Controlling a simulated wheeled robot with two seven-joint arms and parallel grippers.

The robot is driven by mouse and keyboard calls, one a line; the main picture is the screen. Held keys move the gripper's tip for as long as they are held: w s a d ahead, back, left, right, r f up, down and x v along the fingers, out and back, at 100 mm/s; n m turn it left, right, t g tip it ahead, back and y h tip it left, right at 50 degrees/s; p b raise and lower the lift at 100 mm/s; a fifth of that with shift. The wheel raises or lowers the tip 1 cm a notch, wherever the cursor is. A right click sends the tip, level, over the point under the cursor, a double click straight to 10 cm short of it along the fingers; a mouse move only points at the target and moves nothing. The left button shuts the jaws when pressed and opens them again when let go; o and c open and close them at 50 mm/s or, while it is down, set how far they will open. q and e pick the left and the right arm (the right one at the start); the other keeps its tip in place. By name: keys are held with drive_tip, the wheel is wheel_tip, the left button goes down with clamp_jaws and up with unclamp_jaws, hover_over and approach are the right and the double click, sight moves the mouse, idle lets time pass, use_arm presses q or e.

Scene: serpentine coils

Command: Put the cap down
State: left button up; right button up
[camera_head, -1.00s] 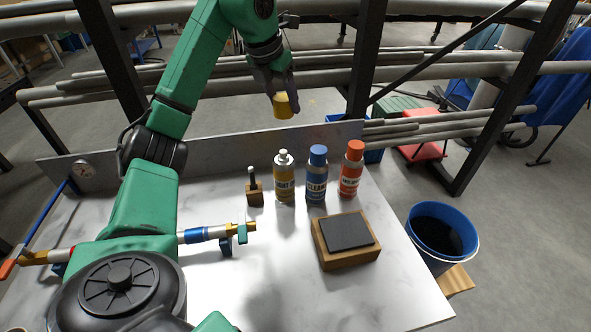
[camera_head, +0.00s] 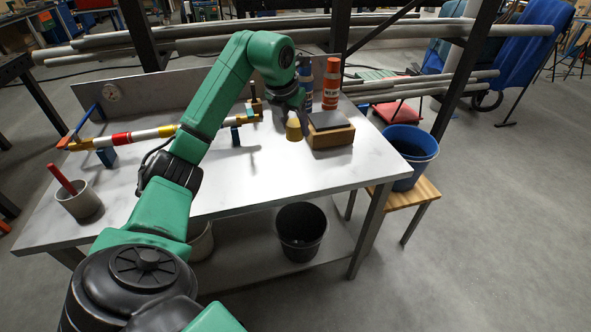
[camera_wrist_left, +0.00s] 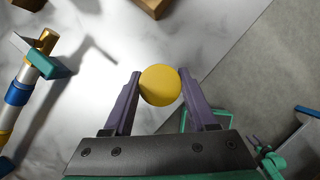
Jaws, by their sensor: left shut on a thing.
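The yellow cap (camera_head: 293,130) is between the fingers of my left gripper (camera_head: 297,122), over the right part of the white marble-look table (camera_head: 270,170). It also shows in the left wrist view as a round yellow disc (camera_wrist_left: 160,86), with the dark fingers of the left gripper (camera_wrist_left: 160,76) shut on its two sides. The cap is left of the wooden block with a dark pad (camera_head: 331,137). I cannot tell whether its lower edge touches the table. The yellow can is hidden behind my left arm. My right gripper is not in view.
A striped tube (camera_head: 145,135) rests on blue supports at left. A grey cup (camera_head: 80,203) stands at the front left. The table's front middle is clear.

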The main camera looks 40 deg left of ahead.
sight(297, 172)
use_arm(q)
drive_tip(key=f, duration=0.6)
drive_tip(key=f+p, duration=0.1)
drive_tip(key=f, duration=0.5)
drive_tip(key=shift+s+d+f, duration=0.15)
drive_tip(key=shift+s+f, duration=0.05)
drive_tip(key=shift+f, duration=0.2)
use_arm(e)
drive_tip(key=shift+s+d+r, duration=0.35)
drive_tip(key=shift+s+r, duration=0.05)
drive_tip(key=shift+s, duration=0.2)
use_arm(q)
drive_tip(key=shift+f, duration=0.2)
drive_tip(key=o, duration=1.3)
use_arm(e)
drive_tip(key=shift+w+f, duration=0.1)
